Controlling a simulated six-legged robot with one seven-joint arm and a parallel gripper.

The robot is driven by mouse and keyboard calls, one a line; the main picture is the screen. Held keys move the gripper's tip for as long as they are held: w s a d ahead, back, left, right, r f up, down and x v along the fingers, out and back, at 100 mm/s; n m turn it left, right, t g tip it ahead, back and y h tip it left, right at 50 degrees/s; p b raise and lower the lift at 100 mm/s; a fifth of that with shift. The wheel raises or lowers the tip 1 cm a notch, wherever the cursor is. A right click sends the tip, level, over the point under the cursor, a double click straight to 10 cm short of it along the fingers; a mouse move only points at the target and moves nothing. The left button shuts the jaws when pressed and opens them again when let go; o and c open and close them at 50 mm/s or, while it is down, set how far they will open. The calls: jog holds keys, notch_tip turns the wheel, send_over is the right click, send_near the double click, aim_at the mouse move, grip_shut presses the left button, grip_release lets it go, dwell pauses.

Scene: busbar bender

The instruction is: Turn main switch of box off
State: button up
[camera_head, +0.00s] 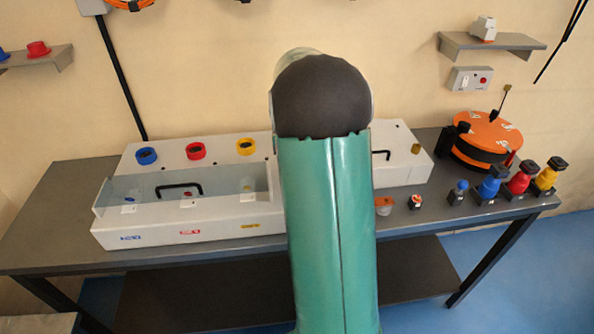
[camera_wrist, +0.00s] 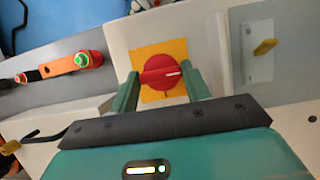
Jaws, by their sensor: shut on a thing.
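The main switch is a round red knob (camera_wrist: 160,77) with a raised bar on a yellow square plate (camera_wrist: 178,48), seen in the wrist view. The bar lies nearly level in that view, with a white mark towards its right end. My gripper (camera_wrist: 164,86) has its green fingers on the left and right of the knob and is shut on it. The plate is on a pale box face (camera_wrist: 135,40). In the head view my green arm covers the gripper and the knob. Part of a white box (camera_head: 402,165) shows right of the arm.
A long white box with a clear cover (camera_head: 130,235) stands on the grey table (camera_head: 60,215) left of my arm. Red, blue and yellow connectors (camera_head: 519,180) and an orange reel (camera_head: 487,135) are at the right. A yellow key-like part (camera_wrist: 265,47) is right of the knob.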

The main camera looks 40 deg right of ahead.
dwell(0.4)
jog(key=o, duration=1)
jog(key=v, duration=1.3)
jog(key=shift+r, duration=0.4)
jog(key=shift+w+a, duration=0.1)
